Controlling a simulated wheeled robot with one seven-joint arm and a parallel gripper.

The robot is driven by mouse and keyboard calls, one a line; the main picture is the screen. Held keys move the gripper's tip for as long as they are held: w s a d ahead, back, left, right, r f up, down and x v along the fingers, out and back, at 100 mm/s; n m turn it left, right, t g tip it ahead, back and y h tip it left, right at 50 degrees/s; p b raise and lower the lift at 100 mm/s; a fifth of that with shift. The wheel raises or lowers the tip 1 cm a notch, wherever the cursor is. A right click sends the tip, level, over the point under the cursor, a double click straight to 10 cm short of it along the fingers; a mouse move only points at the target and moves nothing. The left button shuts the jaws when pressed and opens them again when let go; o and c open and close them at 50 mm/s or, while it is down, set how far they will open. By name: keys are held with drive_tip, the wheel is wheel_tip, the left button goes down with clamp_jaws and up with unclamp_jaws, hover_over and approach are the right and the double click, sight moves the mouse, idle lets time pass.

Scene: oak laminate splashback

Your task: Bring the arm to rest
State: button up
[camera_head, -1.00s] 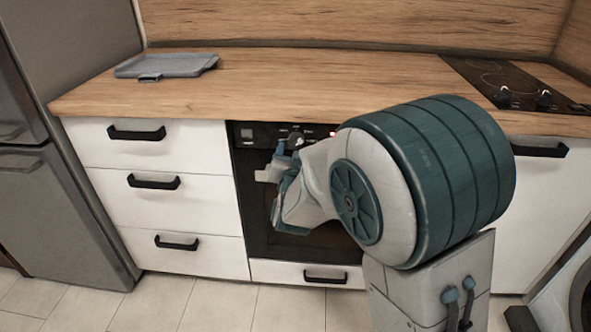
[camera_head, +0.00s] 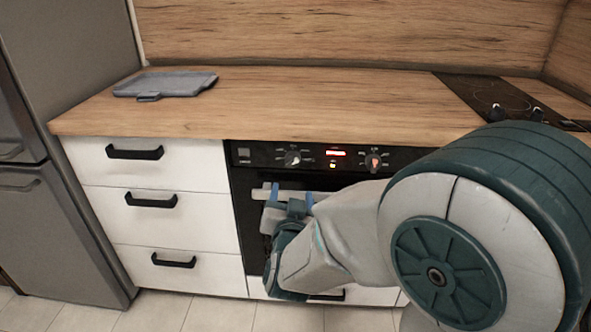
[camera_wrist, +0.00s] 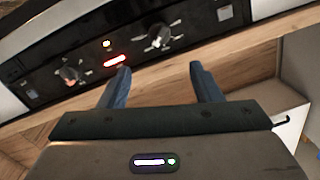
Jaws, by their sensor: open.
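My gripper (camera_head: 291,196) is in front of the oven (camera_head: 248,215), just below its control panel, in the head view. Its blue fingers point up and stand apart with nothing between them. In the wrist view my gripper (camera_wrist: 160,85) is also open and empty, with the oven panel (camera_wrist: 130,50) beyond the fingertips. The panel has two knobs, a lit red display and a small light. My arm covers the right part of the oven front. I cannot tell how far the fingers are from the oven handle.
A wooden countertop (camera_head: 300,105) runs above the oven, with a grey tray (camera_head: 165,85) on its left and a black hob (camera_head: 490,95) on its right. White drawers (camera_head: 150,175) are left of the oven. A grey fridge (camera_head: 70,60) stands at far left.

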drive_tip(key=s+d+r+n+g+y+p, duration=0.25)
drive_tip(key=d+r+g+p, duration=0.35)
drive_tip(key=r+p, duration=0.55)
drive_tip(key=s+d+r+g+h+p, duration=0.1)
drive_tip(key=s+d+r+g+p, duration=0.3)
drive_tip(key=s+d+p, duration=0.2)
drive_tip(key=s+d+r+g+h+p, duration=0.2)
drive_tip(key=s+d+r+g+p, duration=0.2)
drive_tip(key=s, duration=0.7)
drive_tip(key=d+r+p, duration=0.1)
drive_tip(key=d+p, duration=0.1)
drive_tip(key=p, duration=0.1)
drive_tip(key=shift+s+g, duration=0.15)
drive_tip(key=shift+g, duration=0.25)
